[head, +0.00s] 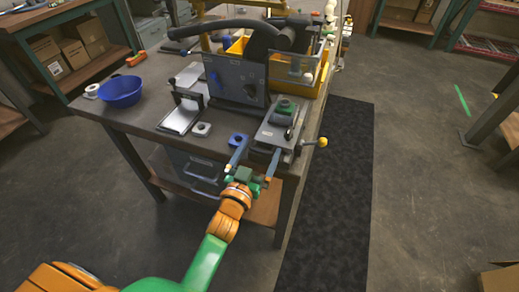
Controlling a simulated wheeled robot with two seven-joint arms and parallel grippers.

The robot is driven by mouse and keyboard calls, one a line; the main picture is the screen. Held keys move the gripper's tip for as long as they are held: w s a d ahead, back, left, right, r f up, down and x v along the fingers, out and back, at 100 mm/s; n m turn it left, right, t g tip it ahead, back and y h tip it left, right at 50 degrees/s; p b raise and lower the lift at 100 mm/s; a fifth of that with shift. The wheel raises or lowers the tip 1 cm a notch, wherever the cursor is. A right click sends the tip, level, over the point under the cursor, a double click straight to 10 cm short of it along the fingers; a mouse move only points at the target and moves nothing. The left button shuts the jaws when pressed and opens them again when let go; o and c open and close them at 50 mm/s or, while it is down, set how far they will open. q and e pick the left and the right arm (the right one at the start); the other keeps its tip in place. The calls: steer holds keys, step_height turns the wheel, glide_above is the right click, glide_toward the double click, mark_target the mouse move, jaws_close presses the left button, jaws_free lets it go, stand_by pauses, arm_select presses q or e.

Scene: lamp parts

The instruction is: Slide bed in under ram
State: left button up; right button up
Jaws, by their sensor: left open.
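The bed (270,131) is a grey sliding plate at the front right of the bench, carrying a green block with a round grey part on top. It sticks out in front of the machine. The machine (236,79) has a grey front panel and a black curved arm above; the ram itself I cannot make out clearly behind the clear guard (298,68). My left gripper (258,147) is open, its two blue fingers apart and pointing at the front edge of the bed. I cannot tell whether they touch it. My right gripper is not in view.
A yellow knob (322,142) sticks out at the bed's right. A blue part (238,139) and a small grey nut-like part (202,129) lie left of the bed. Yellow bins (313,84) stand behind.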

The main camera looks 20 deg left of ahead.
arm_select(q)
steer(key=shift+w, duration=0.25)
